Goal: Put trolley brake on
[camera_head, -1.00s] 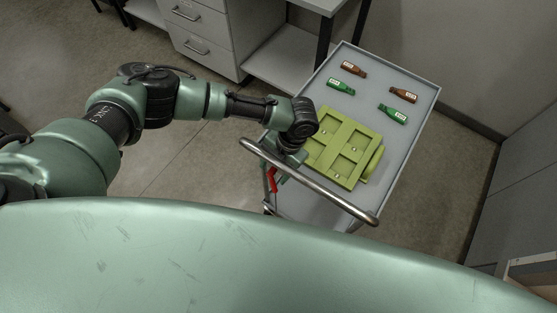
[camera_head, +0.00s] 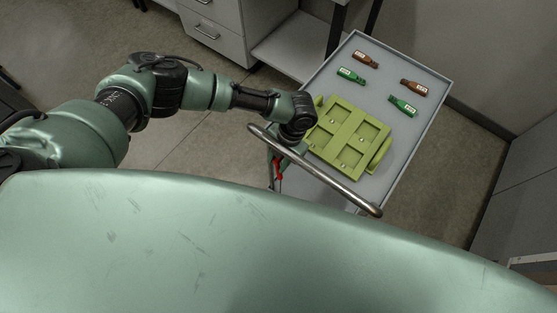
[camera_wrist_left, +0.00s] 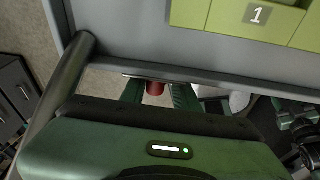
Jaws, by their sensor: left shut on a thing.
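The trolley (camera_head: 435,100) stands ahead, with a metal push handle (camera_head: 330,178) along its near end. A red brake lever (camera_head: 279,173) shows below the handle at the trolley's near left corner. My left gripper (camera_head: 275,163) reaches down there, partly hidden by its own wrist and the handle. In the left wrist view, the two dark green fingers of the left gripper (camera_wrist_left: 158,92) are closed on the red lever (camera_wrist_left: 155,88), just under the trolley's edge. The lever's lower part is hidden there by the gripper body. My right gripper is in neither view.
A yellow-green crate (camera_head: 350,136) with compartments sits on the trolley top near the handle. Two brown bottles (camera_head: 366,59) and two green bottles (camera_head: 403,106) lie at the far end. A drawer cabinet (camera_head: 222,40) stands behind on the left. Floor left of the trolley is clear.

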